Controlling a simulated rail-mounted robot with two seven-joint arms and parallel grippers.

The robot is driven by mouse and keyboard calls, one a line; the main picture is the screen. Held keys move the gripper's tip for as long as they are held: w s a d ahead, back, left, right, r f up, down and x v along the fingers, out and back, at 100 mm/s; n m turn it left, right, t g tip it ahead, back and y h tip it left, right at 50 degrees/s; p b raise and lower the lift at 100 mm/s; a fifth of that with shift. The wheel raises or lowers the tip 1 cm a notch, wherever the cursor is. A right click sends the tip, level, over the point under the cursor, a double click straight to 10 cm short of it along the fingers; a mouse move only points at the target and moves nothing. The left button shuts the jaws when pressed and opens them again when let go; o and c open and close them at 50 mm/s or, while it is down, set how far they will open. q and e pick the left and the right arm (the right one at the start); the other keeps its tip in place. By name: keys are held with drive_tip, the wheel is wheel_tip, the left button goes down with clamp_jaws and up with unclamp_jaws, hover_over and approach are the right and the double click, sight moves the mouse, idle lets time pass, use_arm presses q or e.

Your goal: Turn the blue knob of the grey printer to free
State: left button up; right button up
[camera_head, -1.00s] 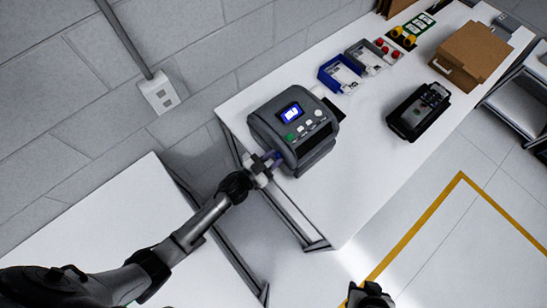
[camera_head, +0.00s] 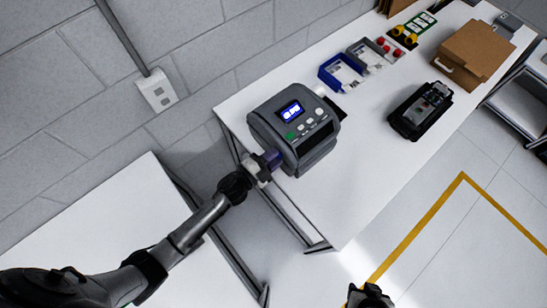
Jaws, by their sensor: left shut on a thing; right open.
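The grey printer (camera_head: 318,148) stands on the white table, with a lit blue display and a green button on its sloped top. The blue knob (camera_head: 272,159) sticks out of its left side and is mostly hidden by my gripper. My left gripper (camera_head: 264,164) is shut on the knob at the printer's side. The knob's setting cannot be read from here. My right gripper (camera_head: 370,297) is open and empty at the bottom edge of the view, well away from the table.
On the white table (camera_head: 375,165) are a blue bin (camera_head: 340,74), a grey bin (camera_head: 366,56), a black device (camera_head: 420,110) and a cardboard box (camera_head: 475,52). A second white table (camera_head: 100,215) lies at the lower left. Clear tabletop lies right of the printer.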

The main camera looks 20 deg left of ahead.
use_arm(q)
drive_tip(key=m, duration=0.2)
drive_tip(key=shift+m+b, duration=0.3)
idle(0.3)
drive_tip(key=o, duration=0.9)
drive_tip(key=shift+o, duration=0.2)
drive_tip(key=b+v, duration=0.2)
drive_tip(key=v, duration=1.2)
